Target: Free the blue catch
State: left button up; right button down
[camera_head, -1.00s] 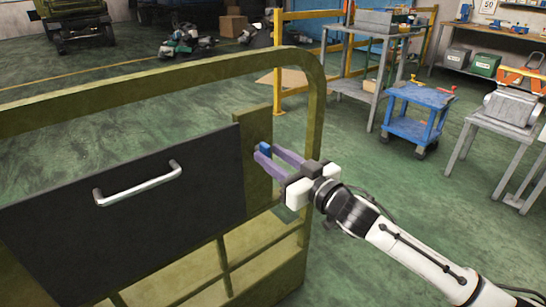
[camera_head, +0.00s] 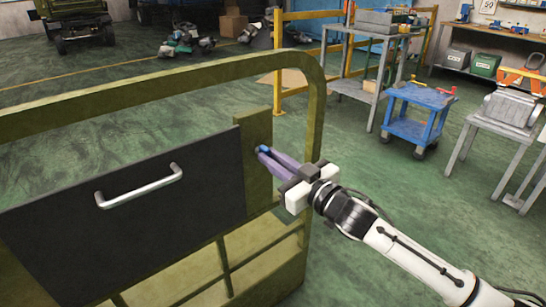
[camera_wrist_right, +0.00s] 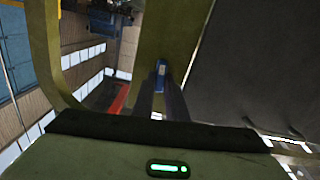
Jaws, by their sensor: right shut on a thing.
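The blue catch (camera_head: 262,149) sits on the olive upright plate at the right edge of the dark panel (camera_head: 130,200). My right gripper (camera_head: 265,152) reaches it from the right, with its purple fingers shut on it. In the right wrist view the blue catch (camera_wrist_right: 161,68) shows between the tips of the two fingers, against the olive plate (camera_wrist_right: 165,35). The fingers hide part of the catch. The panel carries a silver bar handle (camera_head: 140,188). My left gripper is not in view.
An olive tubular frame (camera_head: 312,120) surrounds the panel, with its right post close behind my right gripper. A blue cart (camera_head: 420,100) and grey tables (camera_head: 500,125) stand farther right. The green floor (camera_head: 380,200) between is clear.

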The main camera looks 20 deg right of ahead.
pick_arm(q)
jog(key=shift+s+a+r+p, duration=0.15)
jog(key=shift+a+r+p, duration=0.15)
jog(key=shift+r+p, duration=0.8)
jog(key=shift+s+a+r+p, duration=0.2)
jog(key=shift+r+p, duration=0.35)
jog(key=shift+p, duration=0.9)
pick_arm(e)
jog(key=shift+s+a+f+n, duration=0.1)
jog(key=shift+f+n, duration=0.05)
jog(key=shift+n, duration=4)
jog(key=shift+a+f+n, duration=0.1)
jog(key=shift+f+n, duration=0.05)
jog(key=shift+n, duration=4)
jog(key=c, duration=1.8)
grip_release()
jog(key=shift+o, duration=0.2)
pick_arm(q)
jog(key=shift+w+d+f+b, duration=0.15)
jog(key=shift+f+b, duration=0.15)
jog(key=shift+b, duration=0.2)
pick_arm(e)
jog(key=v, duration=1)
jog(key=shift+s, duration=0.15)
